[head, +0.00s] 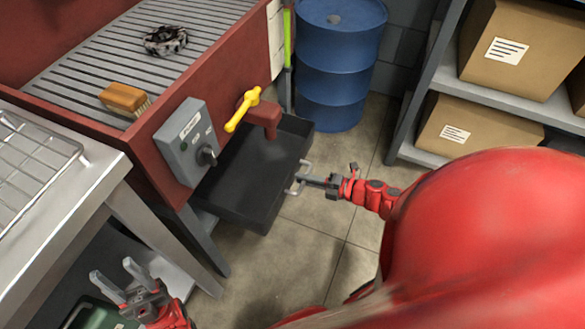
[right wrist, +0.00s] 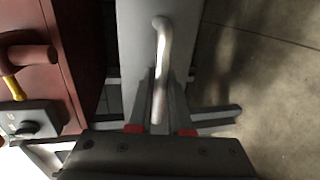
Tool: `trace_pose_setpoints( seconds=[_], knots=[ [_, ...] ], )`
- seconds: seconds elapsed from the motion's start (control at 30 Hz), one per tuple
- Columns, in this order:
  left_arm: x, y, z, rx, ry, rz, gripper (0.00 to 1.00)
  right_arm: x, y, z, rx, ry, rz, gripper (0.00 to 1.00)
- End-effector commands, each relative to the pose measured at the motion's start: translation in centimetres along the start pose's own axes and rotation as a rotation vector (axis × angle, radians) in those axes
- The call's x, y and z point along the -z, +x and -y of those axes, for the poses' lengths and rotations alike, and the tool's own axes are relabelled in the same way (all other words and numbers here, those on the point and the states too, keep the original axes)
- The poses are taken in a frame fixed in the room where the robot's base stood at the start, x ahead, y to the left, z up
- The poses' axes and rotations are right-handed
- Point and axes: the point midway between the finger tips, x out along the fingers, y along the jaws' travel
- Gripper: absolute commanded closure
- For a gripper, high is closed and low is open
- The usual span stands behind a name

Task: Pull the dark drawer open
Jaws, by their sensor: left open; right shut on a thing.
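The dark drawer (head: 250,175) sticks out from under the red bench, and its empty inside shows in the head view. Its pale bar handle (head: 303,166) is on the drawer's right-hand front. My right gripper (head: 308,180) is shut on this handle. In the right wrist view, the handle (right wrist: 162,40) runs down between the fingers of my right gripper (right wrist: 160,115), in front of the grey drawer front (right wrist: 132,40). My left gripper (head: 122,278) is open and empty at the lower left, well away from the drawer.
The red bench (head: 150,150) carries a grey control box (head: 183,150), a yellow lever (head: 240,110), and a brush (head: 124,98) on its slats. A blue barrel (head: 340,60) stands behind the drawer. Shelves with boxes (head: 480,130) are at right. The floor (head: 310,235) before the drawer is clear.

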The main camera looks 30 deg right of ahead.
Motion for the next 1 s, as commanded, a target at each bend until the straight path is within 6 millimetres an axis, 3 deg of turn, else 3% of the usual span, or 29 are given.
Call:
trace_pose_setpoints(
  seconds=[0.4, 0.43, 0.6, 0.87, 1.0],
  knots=[
    [0.0, -0.1, 0.0, 0.0, 0.0, 0.0, 0.5, 0.1, -0.5, 0.2, 0.002, 0.001, -0.001, 1.0],
    [0.0, -0.1, 0.0, 0.0, 0.0, 0.0, 0.5, 0.1, -0.5, 0.2, 0.002, 0.001, -0.001, 0.79],
    [0.0, -0.1, 0.0, 0.0, 0.0, 0.0, 0.5, 0.0, -0.5, 0.2, 0.001, 0.001, -0.001, 0.53],
    [0.0, 0.0, 0.0, 0.0, 0.0, 0.0, 0.5, 0.0, -0.5, 0.1, 0.001, 0.001, 0.0, 0.53],
    [0.0, 0.1, 0.0, 0.0, 0.0, 0.0, 0.5, 0.0, -1.6, 0.2, 0.003, 0.001, 0.001, 0.53]
  ],
)
